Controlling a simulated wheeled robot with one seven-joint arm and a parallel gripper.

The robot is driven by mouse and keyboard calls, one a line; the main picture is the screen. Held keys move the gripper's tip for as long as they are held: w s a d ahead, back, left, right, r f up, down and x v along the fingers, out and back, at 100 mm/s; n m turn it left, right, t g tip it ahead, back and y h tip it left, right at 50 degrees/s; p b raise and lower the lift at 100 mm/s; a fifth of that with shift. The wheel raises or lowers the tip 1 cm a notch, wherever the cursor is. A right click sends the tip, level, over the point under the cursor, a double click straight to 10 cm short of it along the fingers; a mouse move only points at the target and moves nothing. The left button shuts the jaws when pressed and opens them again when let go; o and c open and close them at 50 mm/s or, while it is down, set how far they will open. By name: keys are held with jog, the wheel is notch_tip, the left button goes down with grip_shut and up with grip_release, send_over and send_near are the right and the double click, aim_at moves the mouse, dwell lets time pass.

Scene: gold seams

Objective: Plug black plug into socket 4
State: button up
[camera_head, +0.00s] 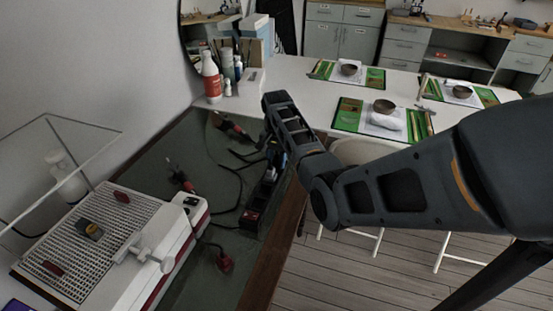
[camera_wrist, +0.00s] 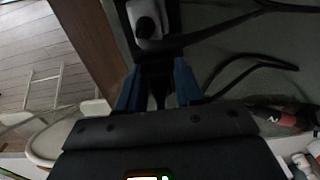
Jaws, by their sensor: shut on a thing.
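My gripper (camera_wrist: 157,98) points down over the dark bench in the wrist view, with its blue fingers closed around a dark thing that looks like the black plug (camera_wrist: 158,84). The plug is mostly hidden between the fingers. Just beyond the fingertips is a pale block (camera_wrist: 146,14) with a round black part on it. In the head view, a dark power strip (camera_head: 254,213) with a red part at its near end lies on the bench, and my gripper (camera_head: 274,164) is over its far part. Socket numbers are not readable, and I cannot tell whether the plug touches a socket.
Black cables (camera_head: 229,195) curl across the bench left of the strip. A white machine (camera_head: 150,255) with a grille stands at left. A red-and-white bottle (camera_head: 211,79) stands behind. The bench's wooden edge (camera_head: 278,251) is at right.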

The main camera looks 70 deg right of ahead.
aim_at(276, 157)
jog(key=shift+s+a+f+b, duration=0.2)
jog(key=shift+f+b, duration=0.1)
jog(key=shift+f, duration=0.45)
jog(key=o, duration=0.8)
jog(key=shift+o, duration=1.3)
jog(key=shift+s+d, duration=0.1)
jog(key=shift+d, duration=0.05)
jog(key=r, duration=0.5)
jog(key=w+r, duration=0.1)
jog(key=r, duration=0.2)
jog(key=shift+r, duration=0.6)
